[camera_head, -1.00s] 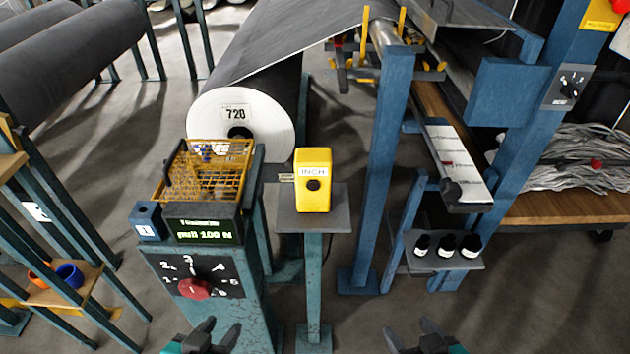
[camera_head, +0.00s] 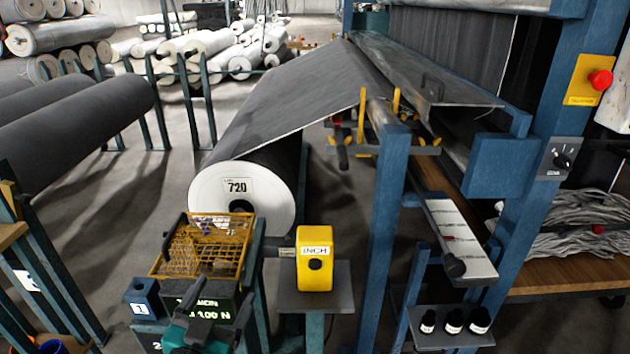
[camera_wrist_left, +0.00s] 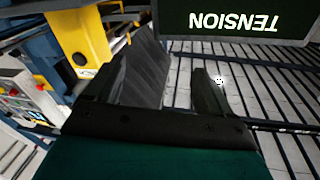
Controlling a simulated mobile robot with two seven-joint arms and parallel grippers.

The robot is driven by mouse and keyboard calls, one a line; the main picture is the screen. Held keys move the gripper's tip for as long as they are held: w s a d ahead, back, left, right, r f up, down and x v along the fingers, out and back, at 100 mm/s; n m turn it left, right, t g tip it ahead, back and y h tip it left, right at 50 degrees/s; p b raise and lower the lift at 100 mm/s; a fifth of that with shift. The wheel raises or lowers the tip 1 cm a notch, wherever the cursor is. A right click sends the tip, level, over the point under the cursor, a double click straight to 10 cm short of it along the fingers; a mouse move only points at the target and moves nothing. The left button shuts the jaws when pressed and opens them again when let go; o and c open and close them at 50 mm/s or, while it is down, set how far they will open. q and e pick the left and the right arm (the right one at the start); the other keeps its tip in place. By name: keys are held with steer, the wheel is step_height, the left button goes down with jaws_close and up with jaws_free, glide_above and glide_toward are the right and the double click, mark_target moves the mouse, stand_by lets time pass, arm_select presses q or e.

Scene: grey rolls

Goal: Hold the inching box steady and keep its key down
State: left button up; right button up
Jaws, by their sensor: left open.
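The yellow inching box (camera_head: 315,258), labelled INCH, stands upright on a small grey shelf (camera_head: 330,297) on a post. Its round dark key (camera_head: 315,264) is on the near face. The box also shows in the left wrist view (camera_wrist_left: 77,35), at upper left, with its dark key (camera_wrist_left: 80,60). My left gripper (camera_head: 220,297) is open and empty, left of the box and apart from it, in front of the tension display (camera_head: 190,298). Its two dark fingers (camera_wrist_left: 182,85) show spread in the wrist view. My right gripper is out of view.
A yellow wire basket (camera_head: 205,243) sits behind the display. The large roll marked 720 (camera_head: 240,197) lies behind the box. A blue upright (camera_head: 388,220) stands right of the box, with a shelf of small black bottles (camera_head: 453,322) beyond.

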arm_select(q)
steer(key=w+d+r+m+g+h, duration=0.2)
steer(key=d+r+m+h, duration=0.7)
steer(key=d+m, duration=0.1)
steer(key=w+d+r+m+g+h, duration=0.2)
steer(key=d+r+m+h, duration=0.6)
steer(key=d+r+m, duration=0.15)
steer(key=s+d+r+m+g+h, duration=0.1)
steer(key=s+d+m+g+h, duration=0.1)
steer(key=d+m+g, duration=0.4)
steer(key=s+d+r+m+g+h, duration=0.1)
steer(key=s+d+r+m+g, duration=0.15)
steer(key=m+g, duration=0.6)
steer(key=m+y, duration=1.5)
steer(key=y, duration=0.9)
glide_above(315, 234)
step_height(315, 234, down, 5)
step_height(315, 234, down, 11)
steer(key=shift+r, duration=0.1)
